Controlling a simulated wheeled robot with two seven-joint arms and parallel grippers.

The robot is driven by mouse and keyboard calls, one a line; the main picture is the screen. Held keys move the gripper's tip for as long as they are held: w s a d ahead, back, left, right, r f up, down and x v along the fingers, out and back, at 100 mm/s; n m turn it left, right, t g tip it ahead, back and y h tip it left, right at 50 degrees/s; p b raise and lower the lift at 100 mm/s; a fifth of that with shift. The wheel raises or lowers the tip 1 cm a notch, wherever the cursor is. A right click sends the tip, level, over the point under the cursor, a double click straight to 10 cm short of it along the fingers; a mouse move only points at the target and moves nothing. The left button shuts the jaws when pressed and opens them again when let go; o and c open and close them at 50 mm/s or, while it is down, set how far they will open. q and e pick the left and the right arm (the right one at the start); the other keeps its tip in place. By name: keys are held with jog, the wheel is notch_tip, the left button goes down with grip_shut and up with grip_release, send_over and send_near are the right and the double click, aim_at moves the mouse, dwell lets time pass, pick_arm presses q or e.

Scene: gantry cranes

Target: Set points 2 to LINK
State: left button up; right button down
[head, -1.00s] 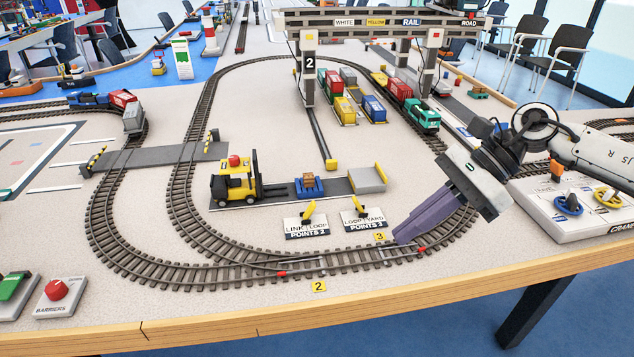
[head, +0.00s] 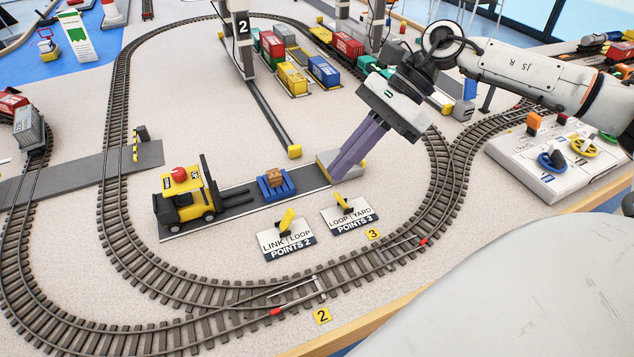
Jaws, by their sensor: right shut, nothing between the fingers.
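The points 2 lever box (head: 287,246) stands on the table inside the track curve, labelled LINK on the left and LOOP on the right. Its yellow lever (head: 287,220) leans right, towards the LOOP side. The similar points 3 box (head: 351,220), labelled LOOP and YARD, stands to its right. My right gripper (head: 338,176) is shut and empty, its purple fingers pointing down and left. The fingertips are above and behind the points 3 box, in front of the grey ramp, apart from the points 2 lever. The points 2 turnout (head: 300,294) lies below, by the yellow 2 marker (head: 322,316). My left gripper is out of view.
A yellow forklift (head: 184,198) and a blue pallet (head: 276,184) stand on the grey strip left of my fingers. The gantry leg (head: 240,45) and containers (head: 292,78) are behind. A control panel (head: 550,165) is at right. Track curves around the front.

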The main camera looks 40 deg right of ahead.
aim_at(287, 220)
jog(key=x, duration=0.9)
jog(key=shift+p, duration=0.3)
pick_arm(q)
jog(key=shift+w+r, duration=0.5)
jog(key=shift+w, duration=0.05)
pick_arm(e)
jog(key=shift+w+a+f, duration=0.1)
jog(key=shift+a+f, duration=0.1)
jog(key=shift+f, duration=0.05)
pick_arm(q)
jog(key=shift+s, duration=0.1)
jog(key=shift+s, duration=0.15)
pick_arm(e)
jog(key=shift+r, duration=0.1)
jog(key=shift+a+r, duration=0.1)
jog(key=shift+a, duration=0.1)
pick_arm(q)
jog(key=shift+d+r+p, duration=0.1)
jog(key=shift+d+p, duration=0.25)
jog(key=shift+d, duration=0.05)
pick_arm(e)
jog(key=shift+h, duration=0.4)
